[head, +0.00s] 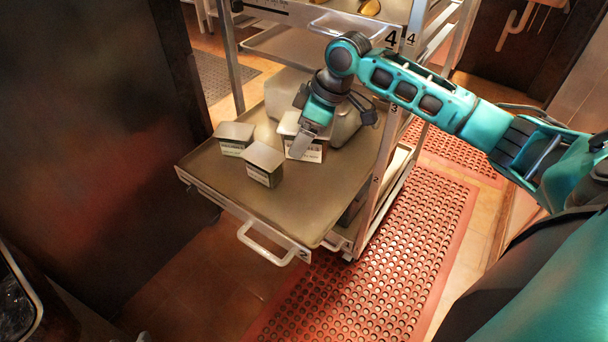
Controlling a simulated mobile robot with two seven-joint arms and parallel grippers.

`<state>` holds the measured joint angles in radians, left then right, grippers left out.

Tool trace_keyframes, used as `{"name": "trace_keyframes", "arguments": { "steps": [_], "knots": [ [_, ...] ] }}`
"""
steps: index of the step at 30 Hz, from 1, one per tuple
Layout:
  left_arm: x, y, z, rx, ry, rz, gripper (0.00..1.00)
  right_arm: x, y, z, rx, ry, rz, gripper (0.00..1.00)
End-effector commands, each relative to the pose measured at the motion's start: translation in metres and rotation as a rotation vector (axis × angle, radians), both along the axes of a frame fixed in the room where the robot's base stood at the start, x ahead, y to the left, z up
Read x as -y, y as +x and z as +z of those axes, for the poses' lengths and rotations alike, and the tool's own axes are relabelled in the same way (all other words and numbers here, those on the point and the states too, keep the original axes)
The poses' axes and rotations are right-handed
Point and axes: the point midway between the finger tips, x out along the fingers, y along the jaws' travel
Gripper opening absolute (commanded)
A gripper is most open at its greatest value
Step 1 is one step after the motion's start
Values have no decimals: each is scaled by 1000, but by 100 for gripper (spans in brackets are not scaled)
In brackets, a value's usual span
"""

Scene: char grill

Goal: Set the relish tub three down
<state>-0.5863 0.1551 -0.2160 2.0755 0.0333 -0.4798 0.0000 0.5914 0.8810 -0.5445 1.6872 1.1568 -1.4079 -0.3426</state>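Three small box-shaped tubs with pale lids and printed labels are at the pulled-out shelf (215,182) of the rack. One tub (235,138) is at the left, one (262,166) at the front, and one (312,151) at the right. The label print is too small to read, so I cannot tell which is relish tub three. My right gripper (303,141) reaches down at the right tub, with one finger across its front face. The other finger is hidden, and so is any gap under that tub. My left gripper is not in view.
A large grey container (345,122) stands behind the right tub. Rack posts (385,165) rise at the shelf's right, and an upper shelf (285,45) is above. The shelf's front right is clear.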

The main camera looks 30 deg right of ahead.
Motion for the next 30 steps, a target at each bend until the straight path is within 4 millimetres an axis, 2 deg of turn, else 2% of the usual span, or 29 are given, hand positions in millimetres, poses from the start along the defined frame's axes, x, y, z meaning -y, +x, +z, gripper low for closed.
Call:
{"name": "trace_keyframes", "arguments": {
  "steps": [1, 9, 12, 20, 26, 30],
  "knots": [
    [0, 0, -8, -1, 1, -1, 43, 0, -1, -19, -3, 2, 0, 32],
    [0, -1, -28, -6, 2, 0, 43, -1, 0, -86, -1, 1, -2, 32],
    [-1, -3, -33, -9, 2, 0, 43, -1, 0, -100, 1, 0, 0, 32],
    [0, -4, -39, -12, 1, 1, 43, -1, 0, -119, 1, 0, -1, 32],
    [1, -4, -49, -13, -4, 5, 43, -1, 0, -149, 1, 0, 0, 32],
    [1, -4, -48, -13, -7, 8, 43, 0, 0, -151, 4, -1, 0, 32]
  ]
}}
